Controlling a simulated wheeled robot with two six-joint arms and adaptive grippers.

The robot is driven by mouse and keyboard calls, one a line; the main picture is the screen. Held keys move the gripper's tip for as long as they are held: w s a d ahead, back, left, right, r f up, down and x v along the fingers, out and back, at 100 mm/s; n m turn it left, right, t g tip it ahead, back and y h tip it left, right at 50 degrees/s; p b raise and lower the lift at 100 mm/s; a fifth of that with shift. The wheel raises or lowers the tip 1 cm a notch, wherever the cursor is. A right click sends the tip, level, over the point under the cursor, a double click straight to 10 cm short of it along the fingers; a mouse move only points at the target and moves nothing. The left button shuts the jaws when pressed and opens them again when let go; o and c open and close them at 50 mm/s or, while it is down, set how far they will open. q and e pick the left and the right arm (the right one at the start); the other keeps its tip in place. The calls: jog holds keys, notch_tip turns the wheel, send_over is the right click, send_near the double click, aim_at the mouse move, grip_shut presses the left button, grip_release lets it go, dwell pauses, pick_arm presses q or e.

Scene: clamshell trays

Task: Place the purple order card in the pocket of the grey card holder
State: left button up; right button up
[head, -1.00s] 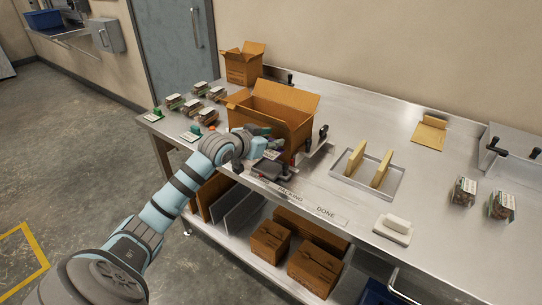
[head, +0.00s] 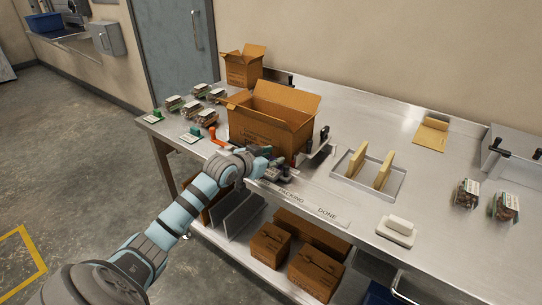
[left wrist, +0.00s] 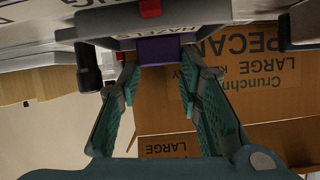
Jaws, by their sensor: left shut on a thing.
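The purple order card (left wrist: 158,51) shows in the left wrist view between the fingertips of my left gripper (left wrist: 155,68). In the head view my left gripper (head: 272,160) is low at the table's front edge, before the large carton, and hides the card. My left gripper is shut on the card. Grey metal parts (left wrist: 205,12) lie close beyond the card in the left wrist view. I cannot tell which is the grey card holder, or whether the card touches it. My right gripper is not in view.
A large open carton (head: 262,130) stands just behind my gripper. A black-handled fixture (head: 322,141) stands to its right. Beyond are a metal tray (head: 347,181) with two upright tan pieces and a white block (head: 397,225). Filled clamshells (head: 205,115) stand left.

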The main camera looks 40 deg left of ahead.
pick_arm(q)
jog(key=o, duration=1)
jog(key=shift+r, duration=0.2)
jog(key=shift+r, duration=0.35)
jog(key=p+v, duration=0.6)
jog(key=v, duration=0.6)
jog(key=shift+r, duration=0.15)
